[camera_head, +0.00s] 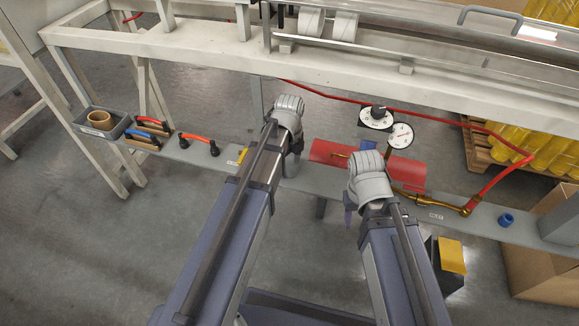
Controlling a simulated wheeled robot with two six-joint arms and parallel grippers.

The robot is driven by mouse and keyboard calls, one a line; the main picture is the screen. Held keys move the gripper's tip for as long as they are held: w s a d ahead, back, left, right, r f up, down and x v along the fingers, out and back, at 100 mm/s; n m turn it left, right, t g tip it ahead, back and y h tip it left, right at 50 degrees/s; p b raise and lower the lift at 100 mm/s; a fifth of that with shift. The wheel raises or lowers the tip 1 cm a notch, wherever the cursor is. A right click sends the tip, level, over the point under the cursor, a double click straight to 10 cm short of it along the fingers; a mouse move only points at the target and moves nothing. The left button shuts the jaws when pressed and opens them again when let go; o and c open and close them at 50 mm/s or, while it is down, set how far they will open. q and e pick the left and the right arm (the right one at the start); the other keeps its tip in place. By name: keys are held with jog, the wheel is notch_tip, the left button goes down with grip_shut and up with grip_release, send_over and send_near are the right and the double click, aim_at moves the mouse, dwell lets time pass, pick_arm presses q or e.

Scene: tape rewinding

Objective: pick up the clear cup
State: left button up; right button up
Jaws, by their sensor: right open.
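I cannot make out a clear cup in the head view. My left gripper (291,160) points down over the grey shelf (222,157), left of a red sheet or tray (327,152). Its wrist hides most of its fingers, so its opening does not show. My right gripper (350,203) is open, at the front edge of the shelf and just below the red sheet. A small blue cup-like piece (507,219) stands on the right end of the shelf, well to the right of my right gripper.
A grey bin (118,128) holding a brown roll (100,119) sits at the shelf's left end, beside red- and blue-handled tools (200,138). Two round gauges (376,117) and a brass torch with a red hose (468,207) lie right. The machine frame (190,45) blocks the back.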

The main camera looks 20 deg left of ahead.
pick_arm(q)
jog(key=c, duration=0.8)
jog(key=shift+r, duration=0.1)
notch_tip(320, 180, up, 28)
jog(key=p, duration=2.8)
jog(key=shift+r, duration=0.1)
